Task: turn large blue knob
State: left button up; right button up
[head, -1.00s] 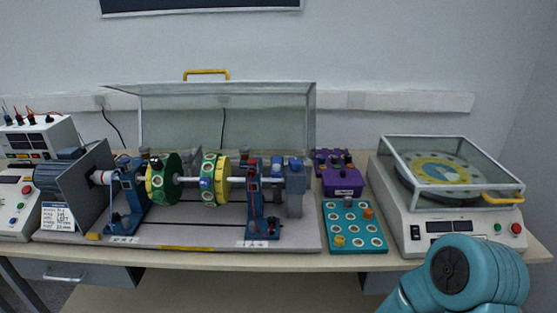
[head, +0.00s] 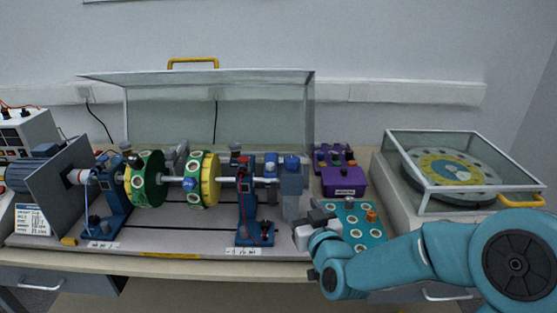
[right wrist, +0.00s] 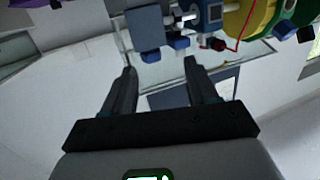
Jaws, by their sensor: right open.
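The large blue knob (head: 291,161) appears to be the blue cap on top of the grey-blue block (head: 292,190) at the right end of the shaft rig. A smaller blue knob (head: 271,158) stands just left of it. In the right wrist view, turned over, the blue knob (right wrist: 150,56) shows beside the block (right wrist: 145,25). My right gripper (head: 302,226) is open and empty, in front of and below the block, near the bench's front edge. In the right wrist view its fingers (right wrist: 160,68) are apart, with the knob beyond them. My left gripper is out of view.
A teal panel (head: 378,236) with pegs lies right of my right gripper, partly hidden by my arm. A purple box (head: 344,181) is behind it. A glass-lidded turntable machine (head: 465,172) stands right. A raised clear cover (head: 215,105) stands behind the rig.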

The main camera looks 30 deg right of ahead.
aim_at(294, 164)
jog(key=shift+t+h, duration=0.4)
jog(key=shift+t, duration=0.1)
jog(key=r+p+x, duration=0.1)
jog(key=x, duration=0.4)
jog(key=d+r+p+x, duration=0.1)
jog(key=x, duration=0.4)
jog(key=d+r+p+x, duration=0.1)
jog(key=x, duration=0.4)
jog(key=shift+s+r, duration=0.1)
jog(key=shift+r, duration=0.05)
jog(key=shift+w+d, duration=0.1)
jog(key=shift+w, duration=0.15)
jog(key=shift+w, duration=0.15)
jog(key=c, duration=0.7)
